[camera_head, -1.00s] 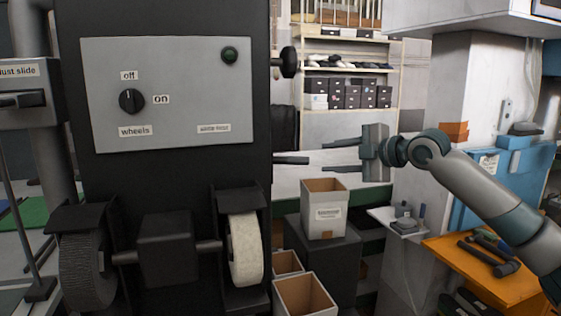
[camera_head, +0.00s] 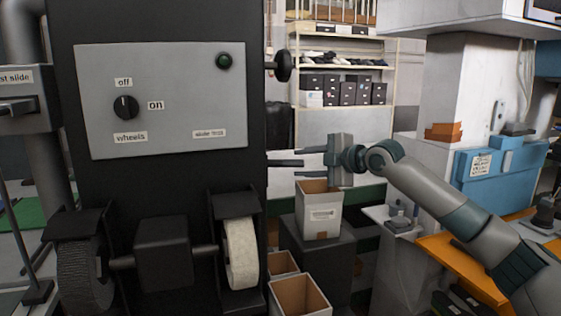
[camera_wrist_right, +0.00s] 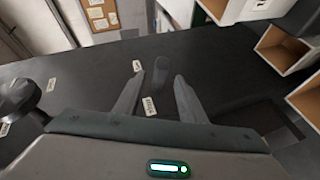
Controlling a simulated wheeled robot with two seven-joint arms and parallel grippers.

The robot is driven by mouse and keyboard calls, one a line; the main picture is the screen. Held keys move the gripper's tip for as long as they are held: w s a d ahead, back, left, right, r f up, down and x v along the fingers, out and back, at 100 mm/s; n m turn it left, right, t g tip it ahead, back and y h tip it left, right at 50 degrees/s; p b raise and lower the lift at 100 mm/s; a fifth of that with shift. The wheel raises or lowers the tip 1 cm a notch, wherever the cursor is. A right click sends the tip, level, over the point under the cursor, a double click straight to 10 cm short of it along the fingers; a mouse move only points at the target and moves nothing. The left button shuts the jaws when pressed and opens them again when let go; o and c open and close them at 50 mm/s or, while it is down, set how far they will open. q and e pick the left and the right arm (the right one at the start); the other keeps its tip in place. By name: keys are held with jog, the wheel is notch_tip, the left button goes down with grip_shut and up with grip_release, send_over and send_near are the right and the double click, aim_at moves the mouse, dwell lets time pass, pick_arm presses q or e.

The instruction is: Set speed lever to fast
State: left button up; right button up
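The speed lever (camera_head: 283,163) appears to be the short dark bar sticking out from the right side of the black machine (camera_head: 261,120) in the head view. In the right wrist view the dark lever (camera_wrist_right: 160,73) stands on the machine's black side, just beyond and between the fingertips. Small white labels, too small to read, sit beside it, one above left (camera_wrist_right: 137,65) and one below (camera_wrist_right: 150,107). My right gripper (camera_head: 297,164) is open, its fingers pointing left at the lever; its fingers also show in the wrist view (camera_wrist_right: 158,78). My left gripper is not in view.
A black knob (camera_head: 284,66) sticks out higher on the machine's side. An open box (camera_head: 319,213) stands below my right gripper. Grinding wheels (camera_head: 241,252) are at the machine's front.

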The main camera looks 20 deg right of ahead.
aim_at(281, 164)
jog(key=p+x, duration=0.2)
jog(key=x, duration=0.6)
jog(key=shift+w+a+p, duration=0.15)
jog(key=shift+p, duration=0.15)
jog(key=shift+w+a+f, duration=0.2)
jog(key=shift+w+a, duration=0.05)
jog(key=shift+w, duration=0.25)
grip_shut()
